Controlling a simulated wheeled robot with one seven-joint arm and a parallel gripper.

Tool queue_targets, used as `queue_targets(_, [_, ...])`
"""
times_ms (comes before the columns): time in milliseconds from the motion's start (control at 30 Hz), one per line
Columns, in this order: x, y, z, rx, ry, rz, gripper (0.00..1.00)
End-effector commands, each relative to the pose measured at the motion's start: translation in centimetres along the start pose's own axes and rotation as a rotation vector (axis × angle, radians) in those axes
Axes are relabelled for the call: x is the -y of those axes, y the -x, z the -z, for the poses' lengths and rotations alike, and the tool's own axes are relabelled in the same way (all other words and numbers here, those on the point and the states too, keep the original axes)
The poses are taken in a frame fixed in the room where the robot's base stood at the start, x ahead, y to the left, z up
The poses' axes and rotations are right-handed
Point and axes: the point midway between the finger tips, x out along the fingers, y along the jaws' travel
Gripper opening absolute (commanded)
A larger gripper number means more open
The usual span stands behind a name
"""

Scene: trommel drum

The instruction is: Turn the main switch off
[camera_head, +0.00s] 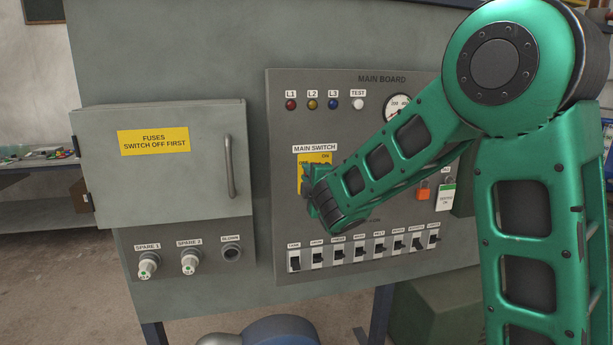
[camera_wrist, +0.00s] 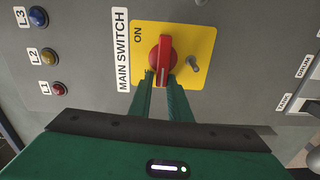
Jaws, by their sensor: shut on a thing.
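The main switch is a red rotary handle (camera_wrist: 166,60) on a yellow plate (camera_wrist: 200,40), which also shows in the head view (camera_head: 314,159). In the wrist view the handle lies along the picture's vertical, its white line at the lower end, between my fingers. The word ON stands at the plate's upper left there; any other label is hidden. My gripper (camera_wrist: 166,84) is shut on the handle, one finger on each side. In the head view my gripper (camera_head: 309,190) covers the handle.
The main board (camera_head: 290,220) has a row of black breaker switches (camera_head: 360,252) below and lamps (camera_head: 312,104) above. A closed fuse cabinet (camera_head: 165,175) with a protruding handle (camera_head: 230,166) is to the left. A small metal peg (camera_wrist: 194,64) stands beside the switch. An orange padlock (camera_head: 423,194) hangs at right.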

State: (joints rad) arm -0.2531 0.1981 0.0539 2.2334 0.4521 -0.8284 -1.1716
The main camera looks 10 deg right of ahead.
Motion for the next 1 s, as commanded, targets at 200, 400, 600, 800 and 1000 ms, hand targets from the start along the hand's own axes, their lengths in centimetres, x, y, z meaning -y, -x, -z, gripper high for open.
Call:
queue_targets(200, [0.84, 0.06, -1.23, 0.022, 0.073, 0.016, 0.0])
queue_targets(400, [0.88, 0.05, -1.24, 0.021, 0.093, 0.016, 0.0])
queue_targets(600, [0.89, 0.05, -1.22, 0.021, 0.095, 0.016, 0.0])
queue_targets(800, [0.87, 0.05, -1.17, 0.02, 0.094, 0.016, 0.28])
queue_targets(1000, [0.51, 0.02, -0.73, 0.012, 0.09, 0.008, 0.32])
